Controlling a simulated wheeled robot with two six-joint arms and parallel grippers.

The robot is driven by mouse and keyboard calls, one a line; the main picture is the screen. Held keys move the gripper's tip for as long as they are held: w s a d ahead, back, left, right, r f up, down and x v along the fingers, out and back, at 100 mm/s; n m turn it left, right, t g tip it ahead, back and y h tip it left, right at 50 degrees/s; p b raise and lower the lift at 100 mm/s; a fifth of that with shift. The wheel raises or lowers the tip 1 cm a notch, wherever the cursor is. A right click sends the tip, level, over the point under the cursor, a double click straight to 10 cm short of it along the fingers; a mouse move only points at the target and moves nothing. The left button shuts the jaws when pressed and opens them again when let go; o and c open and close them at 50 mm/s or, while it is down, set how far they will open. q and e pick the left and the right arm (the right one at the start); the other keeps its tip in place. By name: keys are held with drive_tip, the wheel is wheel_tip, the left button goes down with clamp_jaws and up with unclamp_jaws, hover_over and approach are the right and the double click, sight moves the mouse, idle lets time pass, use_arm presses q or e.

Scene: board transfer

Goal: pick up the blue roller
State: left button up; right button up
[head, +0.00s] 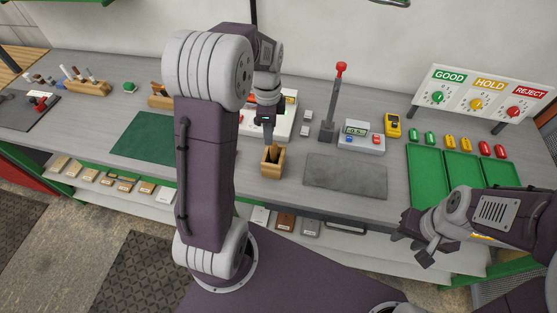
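I cannot make out a blue roller in the head view; part of the bench is hidden behind my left arm. My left gripper (268,135) points down in front of a white device (286,124), above and behind a small wooden box (273,162). Its fingers are too small and dark to tell if they are open or hold anything. My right gripper (411,250) is at the front right, off the bench's front edge, with its dark fingers apart and empty.
A green mat (140,136) lies left and a grey mat (345,176) right of the wooden box. A red-topped lever (328,128), a meter (361,135) and green trays (424,168) stand to the right. The GOOD/HOLD/REJECT panel (478,94) is behind them.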

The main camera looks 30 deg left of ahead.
sight(274, 151)
use_arm(q)
drive_tip(key=f, duration=0.3)
drive_tip(key=shift+d+f, duration=0.15)
drive_tip(key=shift+d, duration=0.15)
drive_tip(key=shift+d+f, duration=0.1)
drive_tip(key=shift+d, duration=0.2)
drive_tip(key=shift+f+p, duration=0.15)
drive_tip(key=shift+p, duration=0.15)
wheel_tip(274, 151, down, 4)
drive_tip(key=shift+a+f+p, duration=0.1)
drive_tip(key=shift+f+p, duration=0.1)
drive_tip(key=shift+p, duration=0.2)
drive_tip(key=shift+w+f, duration=0.1)
drive_tip(key=shift+f, duration=0.2)
drive_tip(key=shift+d, duration=0.25)
clamp_jaws()
drive_tip(key=shift+a, duration=0.1)
use_arm(e)
drive_tip(key=shift+d+r, duration=0.2)
drive_tip(key=shift+r, duration=0.45)
